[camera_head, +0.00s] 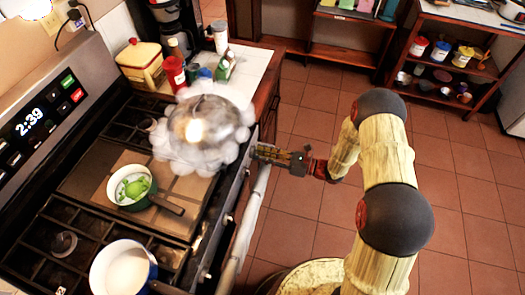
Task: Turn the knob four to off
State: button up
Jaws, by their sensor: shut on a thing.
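The stove front panel (234,195) runs along the stove's right side and carries several small knobs, among them a nearer one (228,218). My gripper (260,152) is at the far end of this panel, level with the steaming pot. It is shut on the far-end knob, which its fingers hide almost wholly. I cannot read which way that knob points, and no knob numbers are legible. A shiny metal pot (198,120) sits on the far right burner area, wrapped in thick white steam or smoke.
A white pot with green food (131,187) stands on the middle griddle (85,185), its handle toward the front. A white and blue pot (122,268) is nearer. The oven handle (245,225) runs below the knobs. Tiled floor (310,200) is clear on the right.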

jog(key=m+p, duration=0.1)
jog(key=m, duration=0.1)
jog(key=m+p, duration=0.1)
jog(key=p, duration=0.1)
jog(key=shift+r+m, duration=0.2)
jog(key=shift+m, duration=0.2)
jog(key=m+p, duration=0.2)
jog(key=m, duration=0.1)
jog(key=shift+w+m, duration=0.15)
jog(key=shift+m, duration=0.15)
jog(key=m+p, duration=0.3)
jog(key=m, duration=0.3)
jog(key=shift+w+d+f, duration=0.1)
jog(key=shift+f, duration=0.05)
jog(key=shift+m, duration=0.4)
jog(key=o, duration=1.2)
jog(key=shift+c, duration=0.2)
jog(key=v, duration=1.2)
